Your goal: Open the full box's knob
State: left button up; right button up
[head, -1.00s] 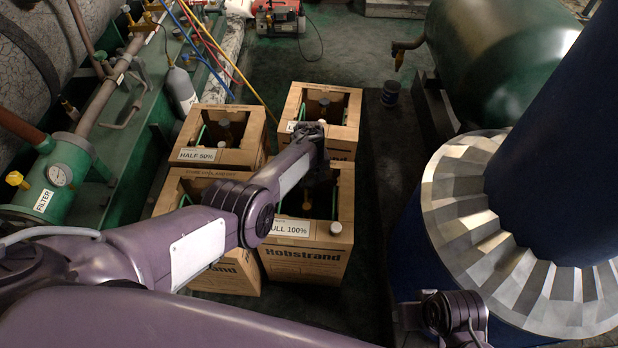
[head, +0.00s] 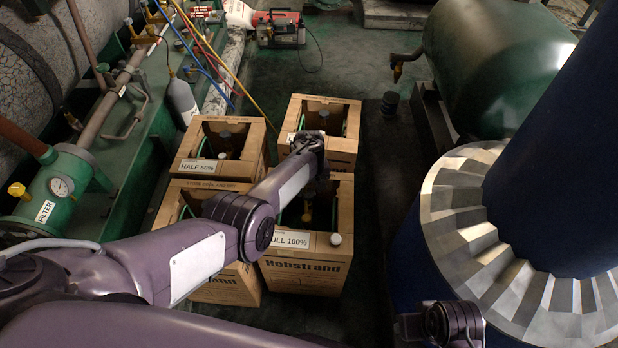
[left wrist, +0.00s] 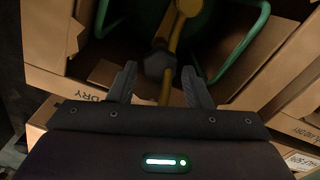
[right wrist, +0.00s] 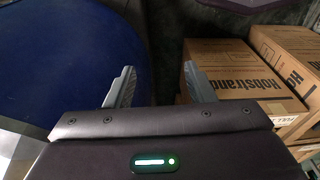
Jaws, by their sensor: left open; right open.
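The full box (head: 305,270) is an open-topped brown carton labelled "FULL 100%", nearest the front right of the group in the head view. Inside it a yellow valve (head: 307,212) shows partly. In the left wrist view a yellow valve stem (left wrist: 170,40) with a grey knob (left wrist: 157,65) sits between green handles (left wrist: 247,45). My left gripper (left wrist: 162,85) is open over the box, its fingertips on either side of the valve just short of the knob; contact cannot be told. My right gripper (right wrist: 158,82) is open and empty, away from the boxes.
The "HALF 50%" box (head: 182,165) and other cartons stand beside and behind the full box, close together. A large blue column with a metal flange (head: 470,235) stands to the right. Green piping (head: 70,185) is left.

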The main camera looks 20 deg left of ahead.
aim_at(309, 192)
pick_arm(q)
notch_tip(309, 192, up, 6)
jog(key=p, duration=0.3)
jog(key=shift+r, duration=0.3)
pick_arm(e)
notch_tip(309, 192, down, 11)
jog(key=d, duration=0.2)
jog(key=shift+s+m, duration=0.2)
jog(key=shift+m, duration=0.2)
